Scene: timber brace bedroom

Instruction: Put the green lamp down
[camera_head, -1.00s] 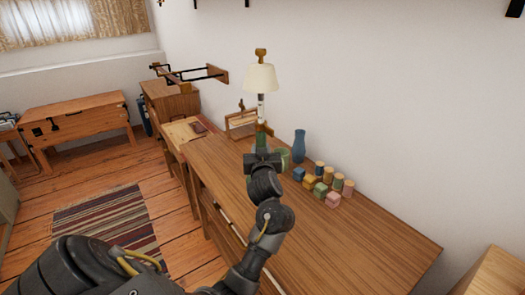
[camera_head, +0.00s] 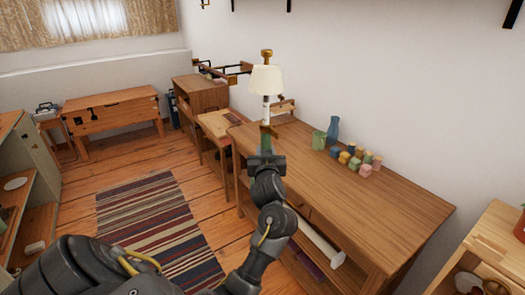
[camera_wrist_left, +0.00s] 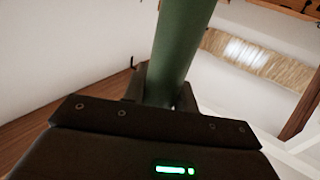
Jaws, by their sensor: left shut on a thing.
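The green lamp (camera_head: 266,80) has a cream shade and a green lower body, and it stands about upright in my left gripper (camera_head: 266,155). The gripper is shut on the green body, which fills the upper middle of the left wrist view as a green column (camera_wrist_left: 182,45). My left gripper also shows there (camera_wrist_left: 160,88). In the head view the lamp overlaps the left end of the long wooden table (camera_head: 330,185). Its base is mostly hidden by the gripper, and I cannot tell its height above the tabletop. My right gripper is not in view.
A blue vase (camera_head: 333,130), a green cup (camera_head: 319,140) and several small coloured blocks (camera_head: 355,160) stand along the table's wall side. The table's front and right are clear. A striped rug (camera_head: 155,225) lies on the floor at left. A wooden shelf (camera_head: 495,240) stands at right.

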